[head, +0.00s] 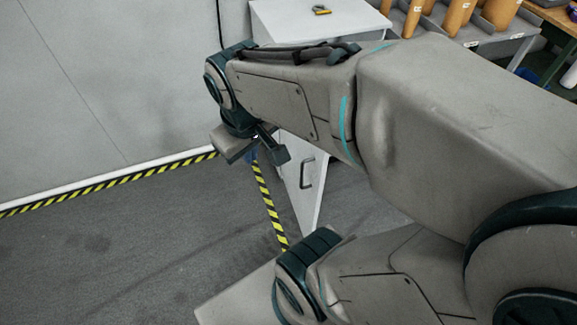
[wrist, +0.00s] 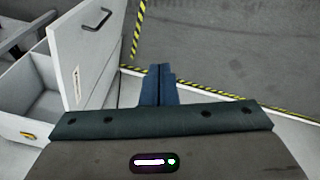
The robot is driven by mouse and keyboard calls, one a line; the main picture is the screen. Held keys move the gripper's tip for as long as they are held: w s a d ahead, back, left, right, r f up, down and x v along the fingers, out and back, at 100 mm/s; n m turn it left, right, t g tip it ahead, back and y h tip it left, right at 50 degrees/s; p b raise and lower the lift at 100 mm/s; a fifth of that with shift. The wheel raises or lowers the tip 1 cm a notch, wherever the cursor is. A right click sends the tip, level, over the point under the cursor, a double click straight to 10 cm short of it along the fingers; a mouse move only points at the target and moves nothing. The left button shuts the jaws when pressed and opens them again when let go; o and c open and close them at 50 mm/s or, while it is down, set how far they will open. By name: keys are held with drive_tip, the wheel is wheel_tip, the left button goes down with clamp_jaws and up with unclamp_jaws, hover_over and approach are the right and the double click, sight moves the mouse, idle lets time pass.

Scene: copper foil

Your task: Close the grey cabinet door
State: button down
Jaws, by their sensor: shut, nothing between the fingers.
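The grey cabinet (head: 310,22) stands against the wall in the head view, largely hidden behind my arm. Its door (head: 300,190) is swung open, with a dark handle (head: 306,172) on its outer face. In the wrist view the door (wrist: 88,65) stands out from the cabinet body (wrist: 25,128), and the open interior shows at left. My gripper (head: 270,149) is near the upper part of the door. In the wrist view its fingers (wrist: 157,84) are together and empty, to the right of the door face. I cannot tell if they touch it.
A small yellow padlock-like object (head: 321,10) lies on the cabinet top. A rack with brown rolls (head: 457,18) stands at upper right. Yellow-black tape (head: 110,182) marks the floor along the wall. The grey floor (head: 120,250) at left is clear.

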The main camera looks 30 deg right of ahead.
drive_tip(key=w+d+f+n+g+h+b, duration=0.1)
drive_tip(key=w+d+f+n+b, duration=0.15)
drive_tip(key=f, duration=0.35)
drive_tip(key=w+d+f+n+g+h+b, duration=0.1)
drive_tip(key=f+n+b, duration=0.1)
drive_tip(key=f+b, duration=0.25)
drive_tip(key=w+d+f+n+g+h+b, duration=0.1)
drive_tip(key=d+f+n+b, duration=0.1)
drive_tip(key=f, duration=0.4)
drive_tip(key=n+g+h+b, duration=0.2)
drive_tip(key=n+h+b, duration=0.35)
drive_tip(key=b, duration=0.45)
approach(317, 183)
wheel_tip(317, 183, down, 4)
drive_tip(key=d, duration=0.1)
drive_tip(key=s+d, duration=0.1)
drive_tip(key=d, duration=0.1)
drive_tip(key=shift+d+r+n+y, duration=0.1)
drive_tip(key=shift+d+n+y, duration=0.15)
drive_tip(key=shift+n, duration=0.15)
drive_tip(key=shift+s+d, duration=0.1)
drive_tip(key=shift+d, duration=0.25)
drive_tip(key=shift+d, duration=0.1)
